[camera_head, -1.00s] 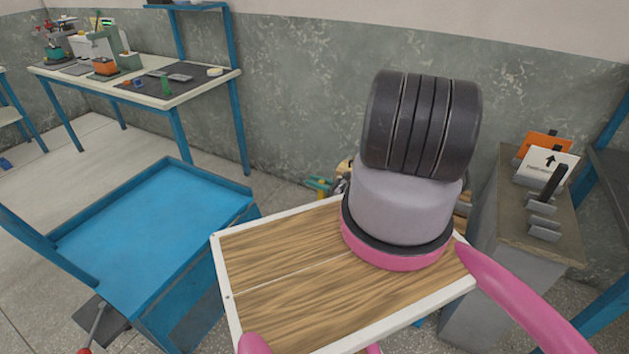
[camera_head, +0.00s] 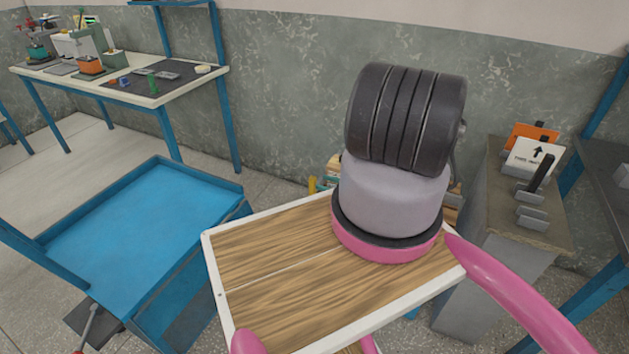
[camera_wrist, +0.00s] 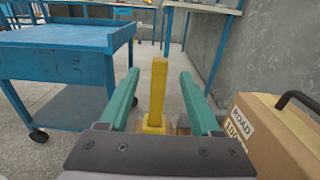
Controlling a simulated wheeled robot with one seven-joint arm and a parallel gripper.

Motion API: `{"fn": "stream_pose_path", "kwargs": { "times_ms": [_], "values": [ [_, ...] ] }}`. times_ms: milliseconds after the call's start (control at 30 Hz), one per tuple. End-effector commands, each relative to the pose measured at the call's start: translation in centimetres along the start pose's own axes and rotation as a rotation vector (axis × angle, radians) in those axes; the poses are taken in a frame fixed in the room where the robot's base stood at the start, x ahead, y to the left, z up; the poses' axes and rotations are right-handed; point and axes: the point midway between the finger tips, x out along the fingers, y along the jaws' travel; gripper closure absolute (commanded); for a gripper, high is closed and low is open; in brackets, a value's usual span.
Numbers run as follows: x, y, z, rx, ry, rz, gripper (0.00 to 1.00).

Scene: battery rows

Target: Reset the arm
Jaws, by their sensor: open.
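In the wrist view my gripper (camera_wrist: 159,75) is open, with its two teal fingers well apart. A yellow upright bar (camera_wrist: 158,92) shows between the fingers; I cannot tell whether it is a part of the gripper or a separate thing.
A blue cart (camera_head: 140,215) stands at left; it also shows in the wrist view (camera_wrist: 60,62). A cardboard box (camera_wrist: 285,135) with a dark handle is close at right in the wrist view. A workbench (camera_head: 150,100) stands at back left, a grey cabinet (camera_head: 490,260) at right.

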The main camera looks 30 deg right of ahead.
Motion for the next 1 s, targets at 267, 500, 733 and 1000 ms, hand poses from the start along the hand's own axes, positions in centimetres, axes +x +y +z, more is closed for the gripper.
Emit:
{"fn": "stream_pose_path", "kwargs": {
  "times_ms": [267, 500, 733, 1000],
  "values": [
    [-1.9, 0.0, 0.0, 0.000, 0.000, 0.000, 0.36],
    [-1.9, 0.0, 0.0, 0.000, 0.000, 0.001, 0.36],
    [-1.9, 0.0, 0.0, -0.001, 0.000, 0.001, 0.36],
    [0.2, -2.0, 6.0, -0.095, 0.038, 0.149, 0.36]
  ]
}}
